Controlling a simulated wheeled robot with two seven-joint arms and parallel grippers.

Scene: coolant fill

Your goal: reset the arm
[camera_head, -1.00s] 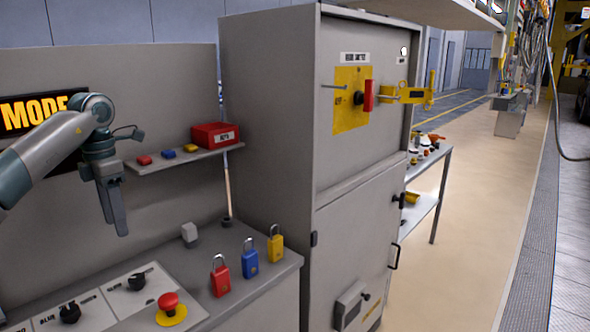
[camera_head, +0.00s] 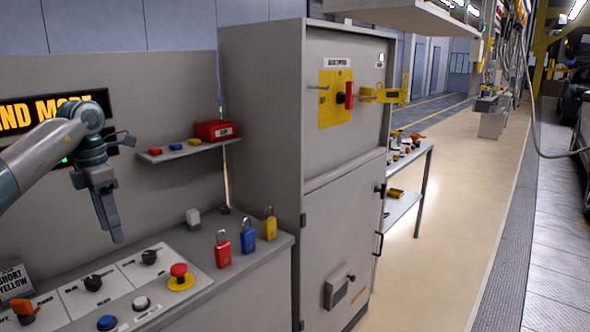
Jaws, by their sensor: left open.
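My left arm comes in from the left in the head view. Its gripper (camera_head: 112,222) points down, open, with nothing seen between its fingers. It hangs in front of the grey back panel (camera_head: 170,95), above the control console (camera_head: 165,262) and apart from it as far as I can tell. My right gripper does not show.
Red, blue and yellow padlocks (camera_head: 246,238) stand on the console's right side. A shelf (camera_head: 190,152) holds a red box (camera_head: 215,130). A grey cabinet (camera_head: 345,200) with a red switch handle (camera_head: 349,95) stands right of the console. Open floor (camera_head: 450,220) lies beyond.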

